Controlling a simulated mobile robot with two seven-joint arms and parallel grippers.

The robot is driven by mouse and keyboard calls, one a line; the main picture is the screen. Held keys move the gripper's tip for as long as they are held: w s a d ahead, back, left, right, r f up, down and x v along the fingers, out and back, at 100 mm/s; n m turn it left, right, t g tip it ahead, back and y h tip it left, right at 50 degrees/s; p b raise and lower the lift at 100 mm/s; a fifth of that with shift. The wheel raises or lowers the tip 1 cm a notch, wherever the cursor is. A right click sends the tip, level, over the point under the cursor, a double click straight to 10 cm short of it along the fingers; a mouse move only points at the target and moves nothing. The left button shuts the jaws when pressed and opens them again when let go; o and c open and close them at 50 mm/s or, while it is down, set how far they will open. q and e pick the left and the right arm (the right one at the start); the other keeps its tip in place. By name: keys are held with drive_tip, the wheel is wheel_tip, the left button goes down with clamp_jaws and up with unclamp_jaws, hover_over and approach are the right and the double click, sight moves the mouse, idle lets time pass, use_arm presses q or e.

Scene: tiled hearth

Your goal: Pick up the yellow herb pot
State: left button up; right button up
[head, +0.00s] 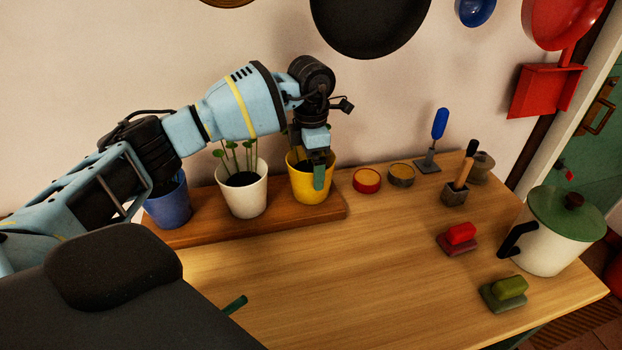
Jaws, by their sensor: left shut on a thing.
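The yellow herb pot (305,187) stands upright at the right end of a wooden board on the table, holding dark soil and green sprouts. My left gripper (318,178) points down at the pot's right front rim, with one teal finger outside the wall. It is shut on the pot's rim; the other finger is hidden. The pot appears to rest on the board. My right gripper is not in view.
A white pot (243,197) and a blue pot (168,208) stand left on the board (205,232). Pans (368,25) hang above. The table's middle front is clear.

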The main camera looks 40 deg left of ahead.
use_arm(q)
drive_tip(key=shift+r, duration=0.5)
drive_tip(key=r, duration=0.2)
drive_tip(key=shift+s+d+r, duration=0.25)
drive_tip(key=shift+d+r, duration=0.05)
drive_tip(key=shift+d, duration=0.05)
drive_tip(key=s+d, duration=1.1)
drive_tip(key=d, duration=0.2)
drive_tip(key=shift+b, duration=0.35)
drive_tip(key=shift+s, duration=0.15)
